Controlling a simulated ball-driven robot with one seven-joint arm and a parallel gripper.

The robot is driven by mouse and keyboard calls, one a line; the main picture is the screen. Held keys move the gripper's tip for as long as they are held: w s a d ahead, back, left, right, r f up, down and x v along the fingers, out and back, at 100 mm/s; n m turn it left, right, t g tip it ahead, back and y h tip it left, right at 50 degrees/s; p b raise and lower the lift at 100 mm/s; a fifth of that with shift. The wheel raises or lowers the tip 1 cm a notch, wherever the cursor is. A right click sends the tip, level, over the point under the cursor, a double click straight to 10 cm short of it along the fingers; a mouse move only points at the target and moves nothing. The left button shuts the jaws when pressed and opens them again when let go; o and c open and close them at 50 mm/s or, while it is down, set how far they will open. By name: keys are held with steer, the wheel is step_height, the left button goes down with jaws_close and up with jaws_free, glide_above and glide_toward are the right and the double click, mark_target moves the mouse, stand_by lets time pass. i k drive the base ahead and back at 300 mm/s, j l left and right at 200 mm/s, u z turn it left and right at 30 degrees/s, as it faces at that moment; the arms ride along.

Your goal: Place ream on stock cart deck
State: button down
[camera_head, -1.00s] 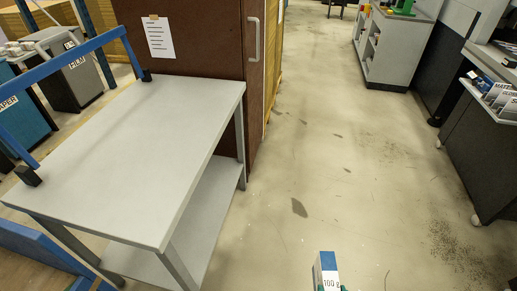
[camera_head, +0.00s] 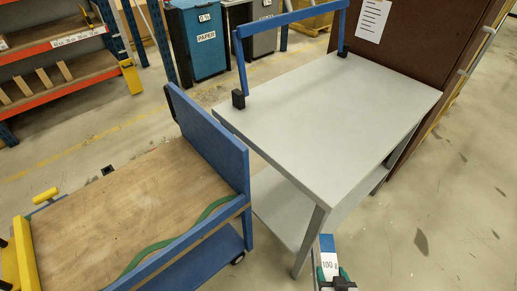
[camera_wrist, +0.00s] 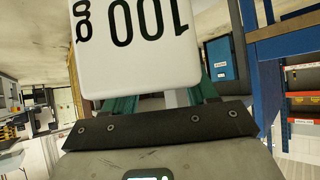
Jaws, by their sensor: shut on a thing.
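The ream (camera_head: 327,252) is a white block with a blue top and a "100 g" label. It stands near the bottom of the head view and fills the top of the wrist view (camera_wrist: 135,45). My gripper (camera_head: 335,275) is shut on it; its green fingers also show in the wrist view (camera_wrist: 158,95), partly hidden by the ream. A grey cart with a blue push handle has a flat, empty deck (camera_head: 325,120) at centre right. The ream is in front of this cart's near right leg in the picture, apart from the deck surface.
A blue trolley with a bare wooden bed (camera_head: 125,205) and a green strap stands left of the grey cart. A brown cabinet (camera_head: 425,45) stands behind the cart. Orange shelving (camera_head: 60,45) and a blue paper bin (camera_head: 198,40) are farther back. Open floor lies to the right.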

mark_target(195, 169)
steer(key=l+u, duration=0.25)
steer(key=u, duration=0.15)
steer(key=l+u, duration=0.55)
steer(key=u, duration=0.25)
steer(key=i, duration=0.05)
